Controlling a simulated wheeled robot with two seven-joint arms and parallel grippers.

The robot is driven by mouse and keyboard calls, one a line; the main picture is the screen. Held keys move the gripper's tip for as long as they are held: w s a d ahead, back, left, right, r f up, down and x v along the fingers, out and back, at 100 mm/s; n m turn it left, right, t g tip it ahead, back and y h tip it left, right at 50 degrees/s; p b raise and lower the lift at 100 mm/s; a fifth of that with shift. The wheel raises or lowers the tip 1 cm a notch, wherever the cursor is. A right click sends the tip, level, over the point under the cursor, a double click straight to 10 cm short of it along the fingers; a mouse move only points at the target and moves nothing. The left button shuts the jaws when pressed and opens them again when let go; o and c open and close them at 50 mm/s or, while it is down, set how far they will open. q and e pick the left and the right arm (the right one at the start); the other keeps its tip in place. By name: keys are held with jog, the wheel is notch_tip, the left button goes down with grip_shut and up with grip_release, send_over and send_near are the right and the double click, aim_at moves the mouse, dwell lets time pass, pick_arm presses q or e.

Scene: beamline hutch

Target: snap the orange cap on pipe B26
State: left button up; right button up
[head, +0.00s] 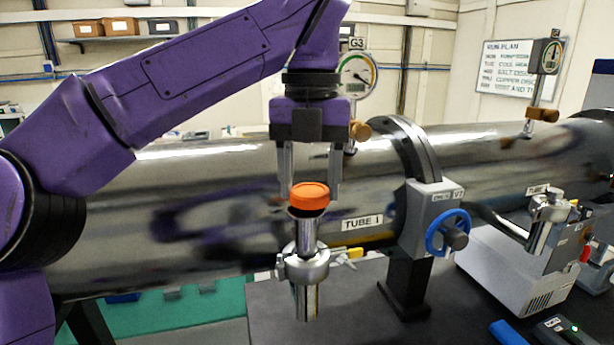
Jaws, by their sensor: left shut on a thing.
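The orange cap (310,196) is at the mouth of a short upright metal pipe (307,232) in front of the big steel tube. My left gripper (311,190) points straight down and is shut on the cap, one finger on each side. The cap looks level and sits at the pipe's flared rim; I cannot tell whether it is seated or just above it. A round clamp (304,264) with a wing nut is around the pipe lower down. No B26 label is readable on this pipe. My right gripper is not in view.
The steel tube (200,215) runs across behind the pipe. A valve box with a blue handwheel (447,232) stands to the right, and a gauge (356,75) rises behind the gripper. Another metal fitting (548,215) stands by a white pump unit (515,270). The dark bench (340,310) is partly clear.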

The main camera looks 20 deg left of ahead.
pick_arm(q)
jog(key=shift+s+r, duration=0.25)
jog(key=shift+s, duration=0.35)
jog(key=shift+s+r, duration=0.2)
jog(key=shift+s, duration=0.4)
jog(key=shift+w+f, duration=0.2)
jog(key=shift+w, duration=0.35)
jog(key=shift+w+a+p, duration=0.1)
jog(key=shift+w+p, duration=0.2)
jog(key=shift+s+r, duration=0.1)
jog(key=shift+s, duration=0.05)
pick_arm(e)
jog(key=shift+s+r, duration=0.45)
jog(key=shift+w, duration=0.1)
pick_arm(q)
jog(key=shift+s, duration=0.3)
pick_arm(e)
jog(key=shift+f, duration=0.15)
